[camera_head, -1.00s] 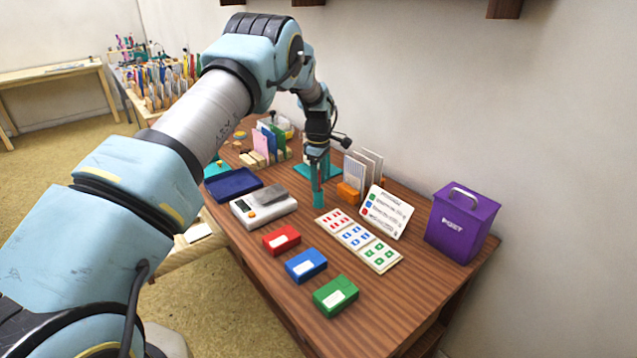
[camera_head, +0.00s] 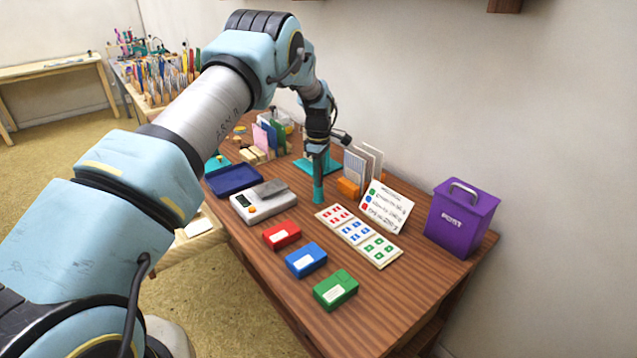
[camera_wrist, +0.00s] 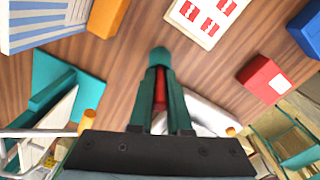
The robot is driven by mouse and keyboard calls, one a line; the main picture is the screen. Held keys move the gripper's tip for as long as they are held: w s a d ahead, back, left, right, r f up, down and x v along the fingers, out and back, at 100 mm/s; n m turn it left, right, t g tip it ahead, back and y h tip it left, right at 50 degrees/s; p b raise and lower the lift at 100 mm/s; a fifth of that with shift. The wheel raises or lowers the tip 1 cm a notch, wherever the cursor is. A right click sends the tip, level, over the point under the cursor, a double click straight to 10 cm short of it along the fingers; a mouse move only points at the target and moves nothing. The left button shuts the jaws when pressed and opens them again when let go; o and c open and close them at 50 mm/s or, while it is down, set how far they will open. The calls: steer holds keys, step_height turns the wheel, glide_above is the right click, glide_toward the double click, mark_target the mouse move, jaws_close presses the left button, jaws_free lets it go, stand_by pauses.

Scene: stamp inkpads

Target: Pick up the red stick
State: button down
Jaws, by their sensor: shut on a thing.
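My gripper (camera_head: 318,197) has teal fingers and points down over the wooden table, behind the red inkpad and left of the stamp card. In the wrist view its fingers (camera_wrist: 159,58) are together around the red stick (camera_wrist: 160,90). Only a strip of the stick's red side shows between the fingers. Its lower end is hidden by the teal tips. In the head view the fingers cover the stick. I cannot tell whether the stick touches the table.
A white scale (camera_head: 264,205) stands left of my gripper. Red (camera_head: 282,235), blue (camera_head: 306,260) and green (camera_head: 336,289) inkpads lie in front. The stamp card (camera_head: 357,236), a sign (camera_head: 386,206), an orange block (camera_head: 348,187) and a purple post box (camera_head: 461,218) are to the right.

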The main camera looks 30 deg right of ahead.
stand_by(0.3)
step_height(320, 180, up, 10)
steer(key=b, duration=0.3)
steer(key=c, duration=1.4)
jaws_free()
jaws_close()
